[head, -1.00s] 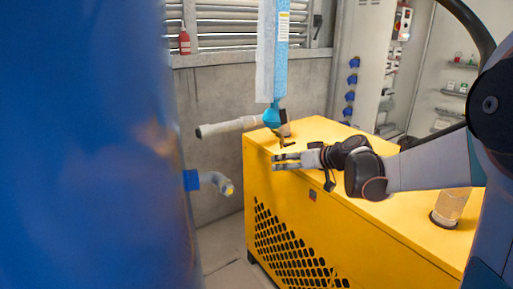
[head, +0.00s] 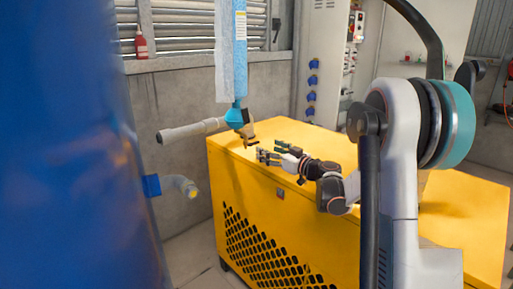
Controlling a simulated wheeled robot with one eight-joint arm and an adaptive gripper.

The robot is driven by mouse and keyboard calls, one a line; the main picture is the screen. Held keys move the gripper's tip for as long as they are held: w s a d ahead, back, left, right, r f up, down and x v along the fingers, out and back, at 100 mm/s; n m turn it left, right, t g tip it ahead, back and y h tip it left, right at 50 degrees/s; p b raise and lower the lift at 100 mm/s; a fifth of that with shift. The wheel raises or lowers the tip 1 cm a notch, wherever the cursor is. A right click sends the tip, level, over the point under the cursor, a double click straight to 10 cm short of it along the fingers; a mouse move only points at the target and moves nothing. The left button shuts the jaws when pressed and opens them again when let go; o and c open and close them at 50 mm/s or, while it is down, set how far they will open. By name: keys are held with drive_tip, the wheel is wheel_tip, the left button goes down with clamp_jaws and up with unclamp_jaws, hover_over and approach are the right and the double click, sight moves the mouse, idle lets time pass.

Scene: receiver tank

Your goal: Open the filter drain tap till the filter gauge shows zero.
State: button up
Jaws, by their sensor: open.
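The filter is a pale blue upright column (head: 231,55) with a bright blue lower end (head: 236,117), hanging left of centre in the head view. A small brass-brown tap (head: 247,131) with a dark lever shows at its lower end, beside a grey pipe. Its lever setting is too small to tell. My gripper (head: 268,153) is open and empty, pointing left, just below and to the right of the tap. It appears apart from the tap, though depth is hard to judge. I cannot make out a filter gauge.
A yellow cabinet (head: 300,215) stands below my gripper. A grey pipe (head: 190,131) extends left of the filter. A red bottle (head: 141,45) stands on the ledge behind.

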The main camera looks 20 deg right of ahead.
sight(255, 143)
drive_tip(key=b+x, duration=0.1)
drive_tip(key=x, duration=0.6)
drive_tip(key=shift+w, duration=0.3)
drive_tip(key=c, duration=1.1)
